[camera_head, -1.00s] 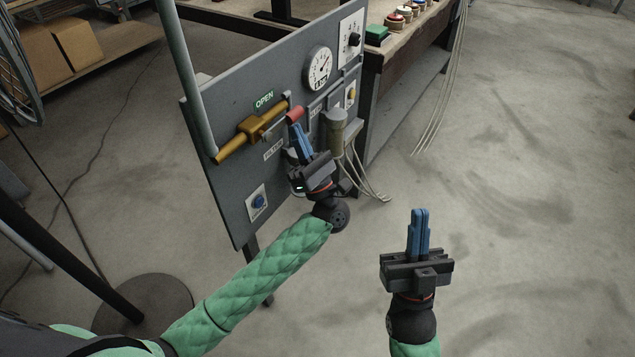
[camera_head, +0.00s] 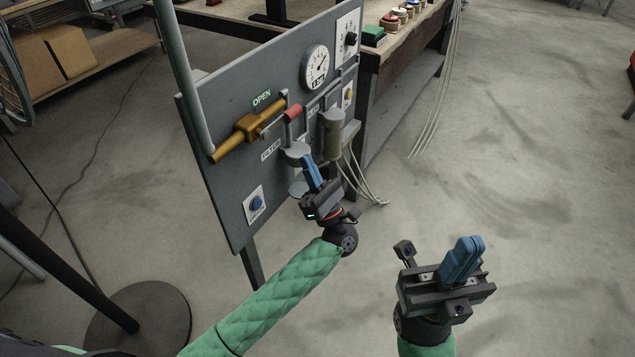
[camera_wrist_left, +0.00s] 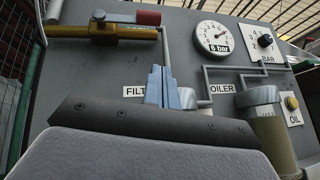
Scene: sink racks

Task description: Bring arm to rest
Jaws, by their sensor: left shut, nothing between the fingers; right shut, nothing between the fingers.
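My left gripper (camera_head: 313,174) is shut and empty, its blue fingers pointing up toward the grey panel (camera_head: 228,178), just below the filter bowl (camera_head: 296,153) in the head view. In the left wrist view its blue fingers (camera_wrist_left: 161,86) are together in front of the panel, partly covering the filter label. I cannot tell whether they touch the panel parts. My right gripper (camera_head: 463,262) is shut and empty, over open floor at the lower right, its fingers tilted up and right.
The panel carries a brass valve with a red-ended handle (camera_head: 293,112), a gauge (camera_head: 316,68), an oiler bowl (camera_head: 333,134) and a blue button (camera_head: 256,203). A workbench (camera_head: 410,48) stands behind. A round base (camera_head: 140,318) sits lower left.

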